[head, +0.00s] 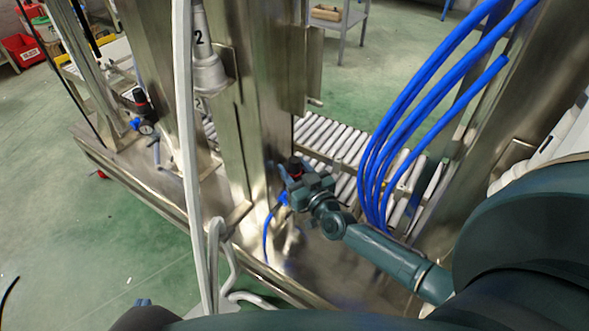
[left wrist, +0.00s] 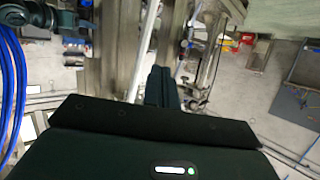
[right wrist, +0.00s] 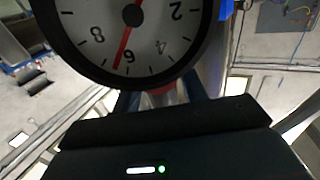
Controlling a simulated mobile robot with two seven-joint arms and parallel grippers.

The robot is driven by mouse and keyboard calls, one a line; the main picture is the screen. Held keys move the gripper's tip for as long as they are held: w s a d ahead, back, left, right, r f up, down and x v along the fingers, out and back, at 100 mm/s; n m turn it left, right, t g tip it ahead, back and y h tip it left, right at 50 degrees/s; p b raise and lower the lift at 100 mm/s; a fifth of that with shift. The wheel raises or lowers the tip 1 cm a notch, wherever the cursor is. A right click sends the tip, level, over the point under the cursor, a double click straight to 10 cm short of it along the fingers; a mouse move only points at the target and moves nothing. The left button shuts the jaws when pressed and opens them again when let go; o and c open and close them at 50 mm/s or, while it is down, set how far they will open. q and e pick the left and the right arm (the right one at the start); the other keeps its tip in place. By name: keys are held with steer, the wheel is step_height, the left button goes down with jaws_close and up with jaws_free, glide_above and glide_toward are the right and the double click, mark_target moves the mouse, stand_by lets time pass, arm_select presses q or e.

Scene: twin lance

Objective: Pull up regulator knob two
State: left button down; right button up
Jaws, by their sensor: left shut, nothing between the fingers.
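A regulator with a dark and red knob (head: 295,164) is on the metal column whose cylinder is marked 2. My right gripper (head: 308,186) is at this regulator, its body hiding part of it. In the right wrist view the round pressure gauge (right wrist: 132,30) fills the upper left, its red needle near 6. Behind the gauge a red part of the knob (right wrist: 165,95) shows between my right fingers, which are apart; whether they press on it I cannot tell. My left gripper (left wrist: 160,72) is shut and empty, away from the regulator.
Blue hoses (head: 410,110) hang to the right of my right gripper. A pale upright pole (head: 186,150) stands in front of the columns. A roller conveyor (head: 325,135) runs behind.

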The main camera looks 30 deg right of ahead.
arm_select(q)
steer(key=r+p, duration=0.2)
steer(key=a+n, duration=0.1)
steer(key=shift+s+r+p, duration=0.35)
steer(key=shift+r+p, duration=0.05)
arm_select(e)
steer(key=s, duration=1.3)
steer(key=shift+d, duration=0.4)
steer(key=shift+s, duration=0.15)
